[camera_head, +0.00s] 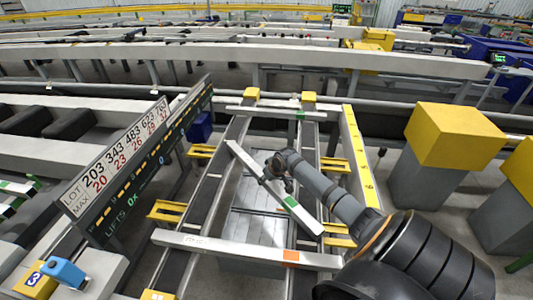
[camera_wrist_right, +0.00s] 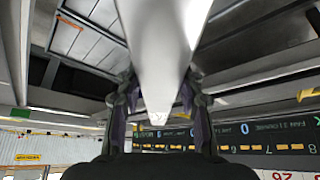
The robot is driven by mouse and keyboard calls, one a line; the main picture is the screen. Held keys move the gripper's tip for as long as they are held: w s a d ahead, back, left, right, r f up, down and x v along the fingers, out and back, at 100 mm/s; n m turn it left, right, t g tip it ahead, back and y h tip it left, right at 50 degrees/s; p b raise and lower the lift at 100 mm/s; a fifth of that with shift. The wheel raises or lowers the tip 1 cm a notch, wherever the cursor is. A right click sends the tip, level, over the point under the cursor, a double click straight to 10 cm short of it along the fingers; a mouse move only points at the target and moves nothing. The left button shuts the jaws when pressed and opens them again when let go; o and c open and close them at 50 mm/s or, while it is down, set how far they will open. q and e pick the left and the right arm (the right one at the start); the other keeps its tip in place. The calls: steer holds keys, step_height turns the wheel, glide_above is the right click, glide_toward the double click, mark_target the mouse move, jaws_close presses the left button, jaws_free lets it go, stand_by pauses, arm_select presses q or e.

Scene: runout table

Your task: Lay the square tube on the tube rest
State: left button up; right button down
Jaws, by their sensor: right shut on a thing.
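A long pale square tube with a green band (camera_head: 304,216) lies diagonally over the gap between two dark rails, from upper left to lower right. My right gripper (camera_head: 276,166) is shut on it near its upper middle. In the right wrist view the tube (camera_wrist_right: 165,45) runs between both fingers of the right gripper (camera_wrist_right: 158,105). The tube appears raised above the rails; its exact height is unclear. The dark rails (camera_head: 203,203) with yellow end caps look like the tube rest, though I cannot be sure. My left gripper is not in view.
A pale tube with an orange band (camera_head: 225,246) lies across the rails in front. Another with a green band (camera_head: 272,111) lies across the back. A LOT/MAX sign (camera_head: 120,160) stands left, a yellow strip (camera_head: 358,155) right. Yellow-topped blocks (camera_head: 455,135) stand farther right.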

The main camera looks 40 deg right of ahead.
steer(key=c, duration=0.8)
jaws_free()
steer(key=shift+s, duration=0.1)
steer(key=shift+c, duration=0.2)
